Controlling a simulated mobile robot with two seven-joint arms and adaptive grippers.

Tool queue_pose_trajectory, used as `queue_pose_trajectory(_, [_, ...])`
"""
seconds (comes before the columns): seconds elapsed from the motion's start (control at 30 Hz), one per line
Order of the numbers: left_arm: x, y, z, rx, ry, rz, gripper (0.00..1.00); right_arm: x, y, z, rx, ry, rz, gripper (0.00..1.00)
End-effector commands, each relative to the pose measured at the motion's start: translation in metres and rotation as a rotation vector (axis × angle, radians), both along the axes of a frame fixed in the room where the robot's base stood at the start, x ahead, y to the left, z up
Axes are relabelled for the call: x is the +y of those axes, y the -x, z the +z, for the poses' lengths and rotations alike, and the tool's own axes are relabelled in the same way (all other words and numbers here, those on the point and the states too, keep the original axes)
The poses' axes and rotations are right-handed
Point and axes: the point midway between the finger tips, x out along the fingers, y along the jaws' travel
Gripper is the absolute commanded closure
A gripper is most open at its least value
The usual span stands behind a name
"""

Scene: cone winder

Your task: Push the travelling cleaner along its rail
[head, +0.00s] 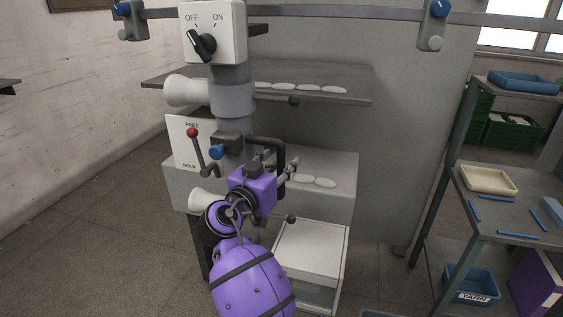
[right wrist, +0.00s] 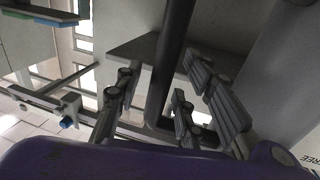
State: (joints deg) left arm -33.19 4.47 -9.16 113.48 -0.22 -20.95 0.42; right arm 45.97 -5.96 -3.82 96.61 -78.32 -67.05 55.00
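The travelling cleaner is a grey vertical column (head: 233,98) hanging in front of the winder. It has a white OFF/ON box (head: 213,32) at its top with the black knob turned toward OFF. A dark loop handle (head: 279,148) sticks out on its right side. The rail (head: 330,14) runs across the top of the head view. My right gripper (head: 279,165) is at the handle, with its fingers apart. In the right wrist view the dark handle bar (right wrist: 172,60) passes between the open fingers (right wrist: 160,105); contact is unclear. My left gripper is not in view.
Blue-knobbed clamps sit on the rail at left (head: 130,18) and right (head: 436,22). A FREE/HOLD plate with a red-knobbed lever (head: 193,133) is left of the column. Winder shelves (head: 345,85) lie behind. A rack (head: 520,190) with trays stands at right.

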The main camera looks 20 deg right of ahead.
Motion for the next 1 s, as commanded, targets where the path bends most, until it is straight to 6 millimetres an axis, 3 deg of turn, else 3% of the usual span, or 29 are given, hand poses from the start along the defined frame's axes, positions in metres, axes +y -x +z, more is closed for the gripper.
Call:
queue_pose_trajectory(0.2, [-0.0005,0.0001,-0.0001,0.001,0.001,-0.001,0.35,-0.0001,-0.0002,-0.0009,0.001,0.001,0.000,0.66])
queue_pose_trajectory(0.47, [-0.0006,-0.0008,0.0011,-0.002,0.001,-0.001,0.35,0.0001,-0.0001,-0.0007,0.001,0.001,0.001,1.00])
queue_pose_trajectory(1.0, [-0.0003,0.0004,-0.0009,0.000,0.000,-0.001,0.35,-0.0015,-0.0039,-0.0016,0.001,0.000,0.002,1.00])
